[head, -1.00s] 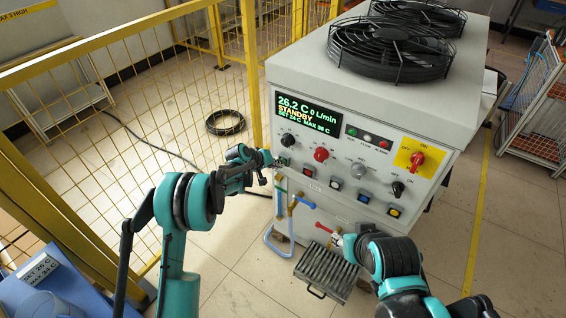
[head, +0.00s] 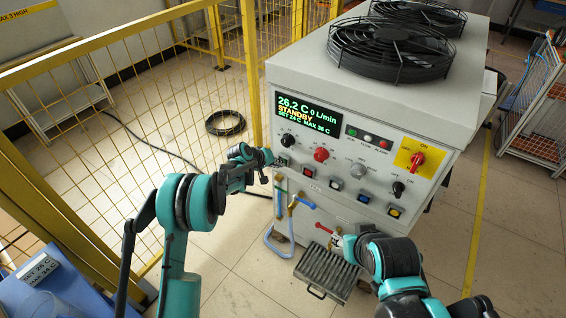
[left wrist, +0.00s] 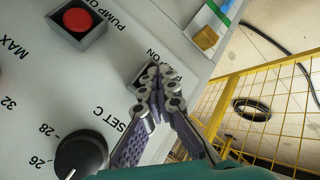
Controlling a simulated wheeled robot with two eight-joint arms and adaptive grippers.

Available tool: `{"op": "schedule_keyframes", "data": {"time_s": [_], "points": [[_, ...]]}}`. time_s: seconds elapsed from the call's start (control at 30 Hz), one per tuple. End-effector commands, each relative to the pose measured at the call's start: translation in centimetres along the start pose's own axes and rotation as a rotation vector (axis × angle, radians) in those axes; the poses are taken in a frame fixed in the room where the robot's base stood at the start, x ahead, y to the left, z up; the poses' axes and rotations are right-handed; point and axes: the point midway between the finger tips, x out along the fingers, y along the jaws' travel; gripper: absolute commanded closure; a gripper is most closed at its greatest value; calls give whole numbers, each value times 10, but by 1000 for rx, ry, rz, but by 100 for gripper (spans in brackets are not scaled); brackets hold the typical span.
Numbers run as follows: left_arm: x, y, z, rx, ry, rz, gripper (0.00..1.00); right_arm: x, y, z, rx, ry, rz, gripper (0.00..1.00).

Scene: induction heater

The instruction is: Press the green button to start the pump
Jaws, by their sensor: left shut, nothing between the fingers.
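The grey machine's front panel (head: 318,158) carries a row of square push buttons below the knobs. My left gripper (head: 274,161) is at the left end of this row. In the left wrist view the shut, empty fingertips (left wrist: 160,80) are over a dark square button housing beside a label ending in "ON". They cover the button, so its green cap is hidden and contact cannot be told. The red pump button (left wrist: 78,18) is clear of the fingers. The display (head: 308,114) reads STANDBY and 0 L/min. My right gripper (head: 347,246) is low before the machine, its fingers unclear.
The temperature knob (left wrist: 80,158) is close to the left fingers. Hoses (head: 282,228) and a slatted metal tray (head: 327,270) are below the panel. A yellow mesh fence (head: 130,90) stands at left. Fans (head: 395,48) top the machine.

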Motion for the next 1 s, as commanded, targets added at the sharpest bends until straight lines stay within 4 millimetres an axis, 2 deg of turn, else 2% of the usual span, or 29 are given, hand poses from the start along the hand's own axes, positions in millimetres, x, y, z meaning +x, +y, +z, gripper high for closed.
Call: {"op": "schedule_keyframes", "data": {"time_s": [0.53,1.0], "points": [[2,1,-2,0,2,0,100,1,0,0,0,0,0,60],[-10,-8,8,0,1,0,100,3,0,2,0,0,0,60]]}}
